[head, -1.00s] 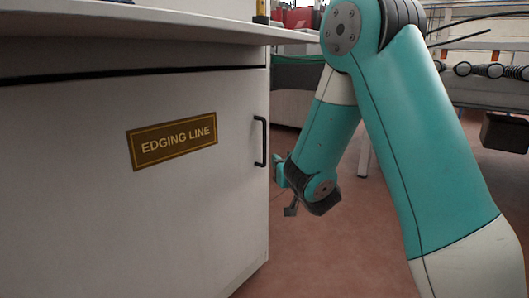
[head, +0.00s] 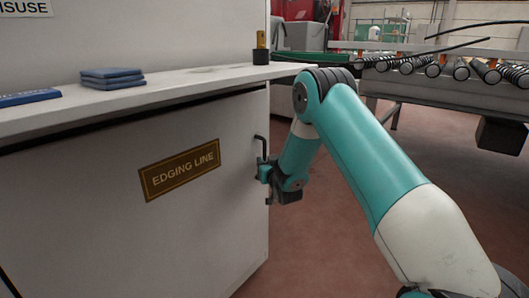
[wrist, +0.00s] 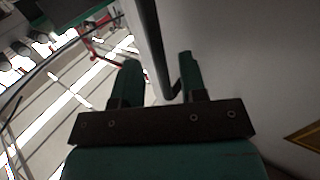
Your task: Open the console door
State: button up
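The console door (head: 120,220) is a pale grey panel under the worktop, with an "EDGING LINE" plate (head: 180,169) on it. It looks closed. Its black vertical bar handle (head: 261,145) is at the door's right edge, its lower part hidden by my gripper (head: 264,172). In the wrist view, my gripper (wrist: 158,65) is open, with one green finger on each side of the handle (wrist: 148,45). The bar runs between the fingers, with a visible gap to the right finger. The door face (wrist: 250,60) is on the right.
The worktop (head: 200,82) overhangs the door and carries blue folded cloths (head: 112,78) and a dark holder with a yellow item (head: 260,48). A roller conveyor (head: 440,88) stands at the back right. The reddish floor (head: 330,240) right of the console is clear.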

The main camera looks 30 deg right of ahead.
jog(key=shift+x, duration=1.3)
grip_shut()
jog(key=shift+s+f+b, duration=0.1)
jog(key=shift+b, duration=0.25)
